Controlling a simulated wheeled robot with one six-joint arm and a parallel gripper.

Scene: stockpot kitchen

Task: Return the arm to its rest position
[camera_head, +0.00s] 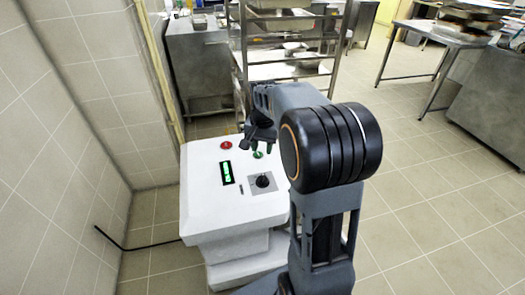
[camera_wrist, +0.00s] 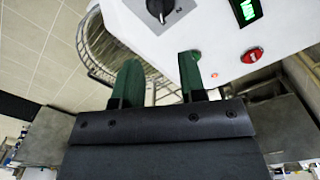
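My gripper (camera_wrist: 158,74) is open and empty in the wrist view, its two green fingers apart. In the head view my gripper (camera_head: 256,145) is over the far right part of a white control console (camera_head: 205,215). The console has a red button (camera_head: 226,145), a lit green display (camera_head: 227,172) and a black knob (camera_head: 263,181). In the wrist view the knob (camera_wrist: 158,8), display (camera_wrist: 246,10) and red button (camera_wrist: 252,55) are clear of the fingers. A small green spot shows below my gripper in the head view; I cannot tell whether it is a button or a fingertip.
A metal rack (camera_head: 290,70) stands behind the console. A steel cabinet (camera_head: 200,65) is at the back left and a tiled wall (camera_head: 75,75) at the left. A black cable (camera_head: 140,248) lies on the floor. Open tiled floor (camera_head: 430,220) is to the right. The wrist view shows a wire basket (camera_wrist: 95,60).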

